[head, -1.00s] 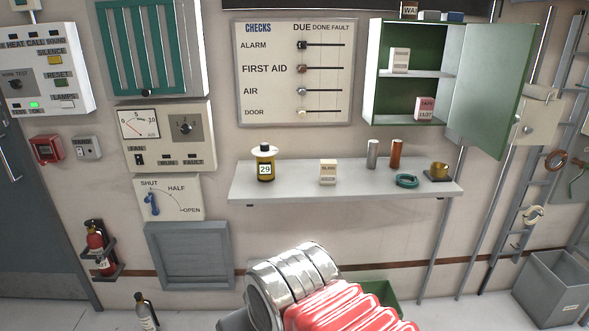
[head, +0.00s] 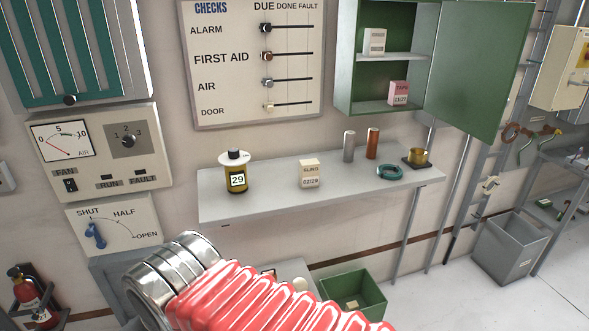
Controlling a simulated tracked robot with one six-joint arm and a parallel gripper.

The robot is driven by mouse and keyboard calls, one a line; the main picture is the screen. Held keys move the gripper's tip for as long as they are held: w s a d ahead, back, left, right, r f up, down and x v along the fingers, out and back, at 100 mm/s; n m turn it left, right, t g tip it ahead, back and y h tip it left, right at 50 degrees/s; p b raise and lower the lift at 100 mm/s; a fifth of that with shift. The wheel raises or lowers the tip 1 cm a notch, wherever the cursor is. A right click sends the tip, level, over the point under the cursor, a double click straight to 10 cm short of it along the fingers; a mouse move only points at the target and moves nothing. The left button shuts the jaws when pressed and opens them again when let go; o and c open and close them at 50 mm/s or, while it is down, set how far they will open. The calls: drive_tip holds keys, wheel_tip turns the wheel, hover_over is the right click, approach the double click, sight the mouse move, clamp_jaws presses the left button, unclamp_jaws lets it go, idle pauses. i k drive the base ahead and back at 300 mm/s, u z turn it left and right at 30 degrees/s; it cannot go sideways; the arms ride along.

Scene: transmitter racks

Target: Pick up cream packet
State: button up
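A small cream packet (head: 309,174) with dark print, reading something like "BLIND 02/29", stands upright on the grey wall shelf (head: 265,207). It is right of a yellow bottle marked 29 (head: 236,173). Another pale packet (head: 374,42) stands on the upper level of the open green cabinet (head: 346,85), with a pink packet marked TAPE (head: 398,93) below it. Only my arm's red bellows and metal rings show, low in the picture and below the shelf. My gripper is out of view.
A silver cylinder (head: 349,146), a copper cylinder (head: 372,143), a teal ring (head: 390,172) and a brass cup (head: 417,157) stand along the shelf's right part. The cabinet door (head: 480,75) hangs open to the right. A green bin (head: 361,296) sits below.

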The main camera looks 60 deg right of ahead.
sight(308, 168)
drive_tip(key=z, duration=0.3)
drive_tip(key=i, duration=0.65)
drive_tip(key=z, duration=0.8)
drive_tip(key=i, duration=0.35)
drive_tip(key=z, duration=0.2)
